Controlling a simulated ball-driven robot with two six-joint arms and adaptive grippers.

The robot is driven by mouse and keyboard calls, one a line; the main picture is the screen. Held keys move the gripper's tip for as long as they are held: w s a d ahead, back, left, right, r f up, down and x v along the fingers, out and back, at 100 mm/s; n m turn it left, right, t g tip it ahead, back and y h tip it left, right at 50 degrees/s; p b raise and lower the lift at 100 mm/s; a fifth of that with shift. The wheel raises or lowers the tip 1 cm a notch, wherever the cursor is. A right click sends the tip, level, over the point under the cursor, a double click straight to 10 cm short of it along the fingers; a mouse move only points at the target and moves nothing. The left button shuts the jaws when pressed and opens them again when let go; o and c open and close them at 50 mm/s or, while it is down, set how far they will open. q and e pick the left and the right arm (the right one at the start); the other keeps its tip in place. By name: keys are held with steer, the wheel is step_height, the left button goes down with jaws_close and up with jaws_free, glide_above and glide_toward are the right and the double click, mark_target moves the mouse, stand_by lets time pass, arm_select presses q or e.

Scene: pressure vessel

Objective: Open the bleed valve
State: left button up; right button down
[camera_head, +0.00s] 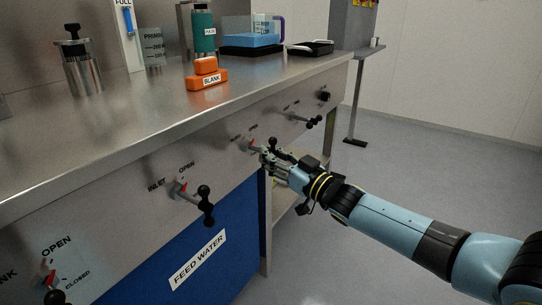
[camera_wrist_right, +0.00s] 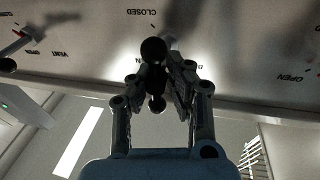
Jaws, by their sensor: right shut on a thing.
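My right gripper (camera_head: 270,160) reaches the front panel of the bench and is shut on a black ball-ended valve handle (camera_head: 272,141), between the INLET valve and a valve farther back. In the right wrist view, the fingers (camera_wrist_right: 165,85) stand on either side of this handle (camera_wrist_right: 153,50), with one ball beyond them and another between them. A "CLOSED" marking lies above it in that view. The handle's own name label is too small or covered to read, so I cannot confirm it is the bleed valve. My left gripper is not in view.
The INLET valve handle (camera_head: 205,198) sticks out nearer on the panel, and another handle (camera_head: 315,120) farther along. A lower-left valve (camera_head: 50,280) is partly cut off. The bench top (camera_head: 150,115) carries an orange BLANK block (camera_head: 207,80).

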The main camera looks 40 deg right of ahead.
steer(key=c, duration=1.2)
jaws_free()
steer(key=shift+d, duration=0.35)
steer(key=shift+c, duration=0.2)
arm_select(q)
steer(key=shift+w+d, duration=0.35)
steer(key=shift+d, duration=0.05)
arm_select(e)
steer(key=shift+a, duration=0.1)
steer(key=shift+s+f, duration=0.1)
steer(key=shift+s, duration=0.15)
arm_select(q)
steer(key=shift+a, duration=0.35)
arm_select(e)
steer(key=v, duration=1.1)
steer(key=shift+s, duration=0.25)
